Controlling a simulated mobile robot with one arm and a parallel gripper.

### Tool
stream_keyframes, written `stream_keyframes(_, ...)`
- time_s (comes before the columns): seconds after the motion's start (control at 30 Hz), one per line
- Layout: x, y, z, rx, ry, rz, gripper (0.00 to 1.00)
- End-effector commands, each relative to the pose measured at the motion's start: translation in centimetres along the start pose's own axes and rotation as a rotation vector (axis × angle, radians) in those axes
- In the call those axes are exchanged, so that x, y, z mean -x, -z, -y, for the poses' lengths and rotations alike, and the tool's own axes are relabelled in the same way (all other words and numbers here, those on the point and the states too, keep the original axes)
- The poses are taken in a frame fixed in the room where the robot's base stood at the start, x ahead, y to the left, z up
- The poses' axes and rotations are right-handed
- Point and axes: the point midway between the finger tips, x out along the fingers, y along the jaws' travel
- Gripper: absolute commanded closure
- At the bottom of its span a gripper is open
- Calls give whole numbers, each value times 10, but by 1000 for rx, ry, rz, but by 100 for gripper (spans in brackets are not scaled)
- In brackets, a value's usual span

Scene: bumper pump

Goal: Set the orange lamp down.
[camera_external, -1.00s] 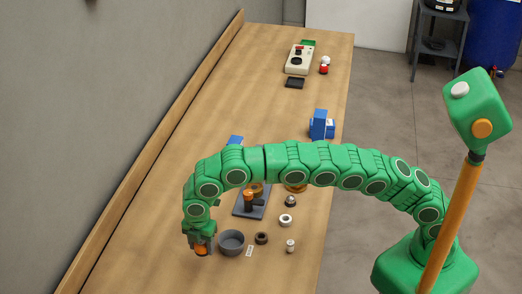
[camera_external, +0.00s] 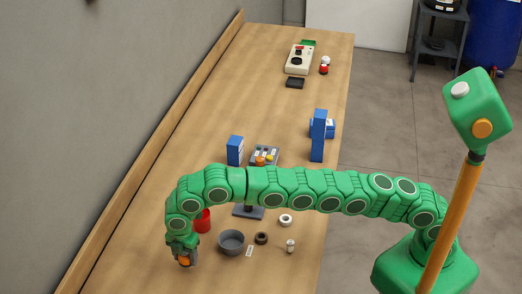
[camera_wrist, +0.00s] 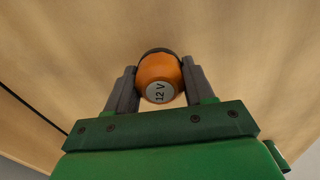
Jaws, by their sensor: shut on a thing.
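The orange lamp (camera_wrist: 161,72) is a rounded orange piece with a "12 V" label and a dark rim. In the wrist view it sits between the two grey fingers of my gripper (camera_wrist: 159,85), which is shut on it. In the external view my gripper (camera_external: 184,258) points down at the table's near left, with a bit of the orange lamp (camera_external: 184,262) showing between the fingers. Bare wood lies behind the lamp in the wrist view. I cannot tell whether the lamp touches the table.
A grey bowl (camera_external: 231,242) stands right of my gripper, and a red cylinder (camera_external: 203,221) stands behind it. A dark ring (camera_external: 261,238), a white ring (camera_external: 286,220) and a small white piece (camera_external: 290,246) lie farther right. The table (camera_external: 135,270) is clear left of my gripper.

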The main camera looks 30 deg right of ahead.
Motion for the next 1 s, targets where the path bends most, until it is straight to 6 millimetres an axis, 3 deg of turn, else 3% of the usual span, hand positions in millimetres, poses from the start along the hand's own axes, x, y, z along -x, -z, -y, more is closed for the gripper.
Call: stream_keyframes(1.0,-25,4,-12,-1,-2,0,79)
